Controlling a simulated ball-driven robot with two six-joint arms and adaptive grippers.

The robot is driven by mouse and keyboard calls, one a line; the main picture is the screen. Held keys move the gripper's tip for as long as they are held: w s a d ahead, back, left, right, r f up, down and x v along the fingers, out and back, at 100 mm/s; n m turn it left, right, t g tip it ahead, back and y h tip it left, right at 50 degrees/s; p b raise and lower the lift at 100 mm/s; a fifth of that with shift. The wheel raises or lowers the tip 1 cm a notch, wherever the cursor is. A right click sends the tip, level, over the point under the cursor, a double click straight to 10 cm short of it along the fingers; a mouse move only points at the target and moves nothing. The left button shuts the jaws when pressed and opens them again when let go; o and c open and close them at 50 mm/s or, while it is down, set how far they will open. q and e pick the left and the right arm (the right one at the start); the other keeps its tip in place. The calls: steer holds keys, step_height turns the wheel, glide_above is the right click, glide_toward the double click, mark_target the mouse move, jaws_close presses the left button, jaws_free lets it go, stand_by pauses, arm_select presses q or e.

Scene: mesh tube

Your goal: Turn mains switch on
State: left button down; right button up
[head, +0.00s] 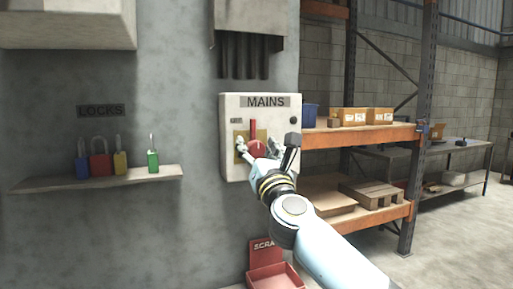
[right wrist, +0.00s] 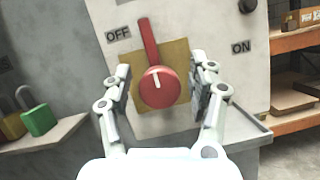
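The mains box (head: 230,160) is a pale panel on the concrete wall, labelled MAINS. Its red rotary switch (head: 258,148) sits on a yellow plate, and its handle points up. In the right wrist view the red switch (right wrist: 160,88) has its handle leaning slightly toward the OFF label (right wrist: 118,34); the ON label (right wrist: 241,47) is at the right. My right gripper (head: 257,145) is in front of the switch. In the right wrist view its open fingers (right wrist: 164,80) stand on either side of the red knob, with gaps visible. My left gripper is not in view.
A wall shelf (head: 135,178) with several padlocks is left of the box. A red scrap bin (head: 275,277) stands below it. Orange racking (head: 360,136) with boxes and a pallet is at the right. Open floor lies at the far right.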

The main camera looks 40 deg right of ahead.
steer(key=c, duration=1.1)
steer(key=shift+o, duration=0.2)
